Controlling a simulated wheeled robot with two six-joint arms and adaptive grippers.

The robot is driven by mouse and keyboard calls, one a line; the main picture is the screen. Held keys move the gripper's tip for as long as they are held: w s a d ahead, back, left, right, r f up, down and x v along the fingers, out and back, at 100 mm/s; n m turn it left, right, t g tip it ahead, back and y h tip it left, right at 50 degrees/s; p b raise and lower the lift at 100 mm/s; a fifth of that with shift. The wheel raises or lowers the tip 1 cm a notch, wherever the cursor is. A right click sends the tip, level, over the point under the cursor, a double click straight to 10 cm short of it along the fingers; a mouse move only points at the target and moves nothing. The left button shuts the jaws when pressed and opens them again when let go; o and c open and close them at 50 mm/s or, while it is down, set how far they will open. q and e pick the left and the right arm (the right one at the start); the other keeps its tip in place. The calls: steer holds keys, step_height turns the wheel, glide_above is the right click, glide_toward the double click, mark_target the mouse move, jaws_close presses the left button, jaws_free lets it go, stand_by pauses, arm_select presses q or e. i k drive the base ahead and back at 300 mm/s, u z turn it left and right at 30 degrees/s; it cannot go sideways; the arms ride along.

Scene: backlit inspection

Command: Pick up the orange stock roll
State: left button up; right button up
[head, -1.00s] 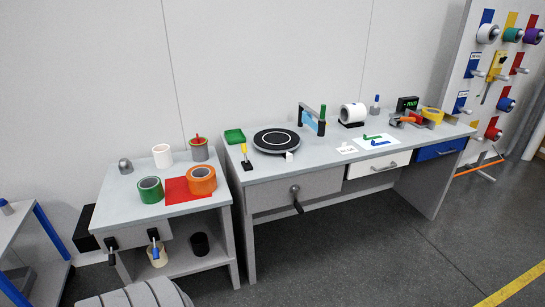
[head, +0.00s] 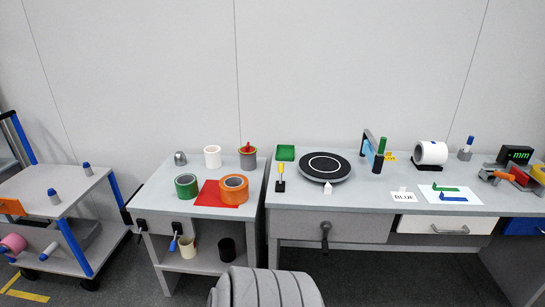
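The orange stock roll (head: 234,190) sits on the small grey side table (head: 160,199), at the right part of a red sheet (head: 208,194). Its hollow core faces left and toward me. A green roll (head: 187,186) sits just left of the sheet. Neither of my grippers shows in the head view.
On the side table's back stand a white roll (head: 212,157), a grey cup (head: 248,157) and a grey dome (head: 180,158). A long workbench (head: 350,199) with a round black turntable (head: 324,166) adjoins on the right. A grey cart (head: 60,195) stands left.

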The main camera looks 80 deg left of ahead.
mark_target(234, 188)
steer(key=i, duration=1.3)
steer(key=u, duration=3.25)
steer(key=i, duration=0.4)
